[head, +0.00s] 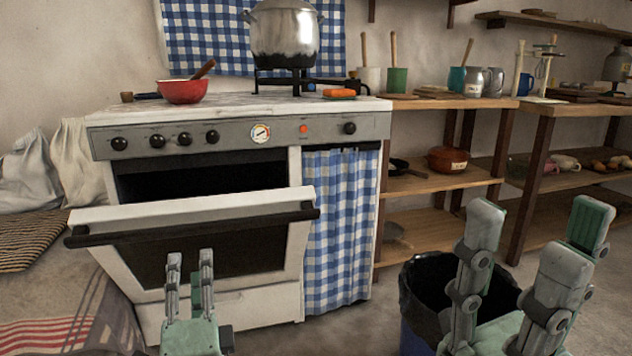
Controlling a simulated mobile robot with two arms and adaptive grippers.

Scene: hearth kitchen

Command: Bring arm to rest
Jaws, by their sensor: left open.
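My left gripper (189,262) is in the lower left of the head view, in front of the oven door. Its two fingers point up, stand apart and have nothing between them. My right gripper (535,240) is larger in the lower right, nearer the camera. Its fingers are spread apart and hold nothing. The white oven door (200,210) with its dark handle (190,225) hangs partly open and tilts out from the stove (230,135). I cannot tell the exact gap between my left gripper and the door.
A black-lined bin (425,290) stands beside my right gripper. A steel pot (284,35), a red bowl (183,91) and an orange sponge (339,93) are on the stove top. Wooden shelves (445,180) with crockery run along the right. A striped cloth (50,335) lies at the lower left.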

